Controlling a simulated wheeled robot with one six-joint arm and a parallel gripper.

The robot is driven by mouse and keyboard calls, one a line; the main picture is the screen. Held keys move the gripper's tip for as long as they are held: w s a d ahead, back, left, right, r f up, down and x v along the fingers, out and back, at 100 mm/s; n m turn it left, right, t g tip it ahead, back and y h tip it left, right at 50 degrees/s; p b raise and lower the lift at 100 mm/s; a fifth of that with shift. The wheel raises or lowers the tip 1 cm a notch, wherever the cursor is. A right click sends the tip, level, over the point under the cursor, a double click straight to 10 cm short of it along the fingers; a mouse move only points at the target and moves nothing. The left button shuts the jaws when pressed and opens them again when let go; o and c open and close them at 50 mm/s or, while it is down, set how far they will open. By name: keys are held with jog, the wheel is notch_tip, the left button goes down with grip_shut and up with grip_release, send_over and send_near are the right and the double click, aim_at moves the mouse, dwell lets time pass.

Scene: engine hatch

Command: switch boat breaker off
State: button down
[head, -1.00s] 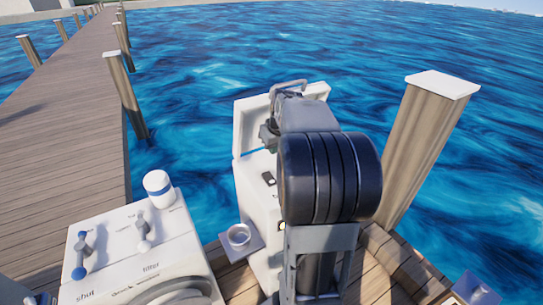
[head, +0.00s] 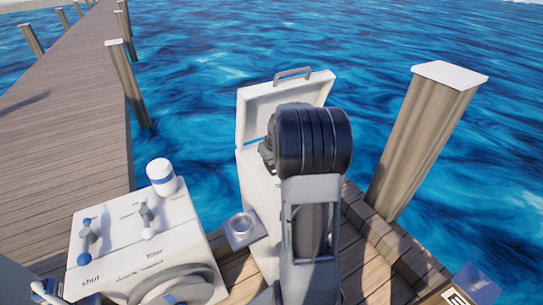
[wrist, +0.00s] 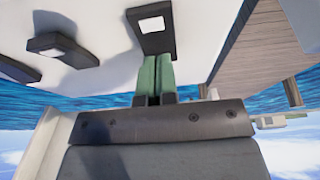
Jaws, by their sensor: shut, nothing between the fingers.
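A white box (head: 257,185) with an open lid (head: 290,100) stands in the middle of the head view, partly hidden behind my arm. In the wrist view its white panel (wrist: 90,15) carries several dark-framed switches with pale centres. One switch (wrist: 152,24) is at top centre, and another (wrist: 62,48) is to its left. I cannot read which is the breaker or how it is set. My gripper (wrist: 153,72) is shut and empty, its green fingertips close to the edge of the top-centre switch. Whether they touch it is unclear. In the head view the fingertips are mostly hidden.
A white cabinet (head: 150,225) with levers and a white-and-blue cap (head: 161,177) stands at left. A small tray with a round cup (head: 241,225) is beside the box. A thick wooden post (head: 420,140) stands at right. A wooden dock (head: 70,120) and open water lie beyond.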

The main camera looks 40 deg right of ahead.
dwell(0.3)
jog(key=g+p, duration=0.1)
jog(key=p, duration=0.2)
jog(key=shift+w, duration=0.2)
jog(key=shift+f+b, duration=0.4)
jog(key=shift+b, duration=0.15)
jog(key=shift+s, duration=0.35)
jog(key=shift+s+a+r, duration=0.1)
jog(key=shift+s+r, duration=0.1)
jog(key=shift+s, duration=0.3)
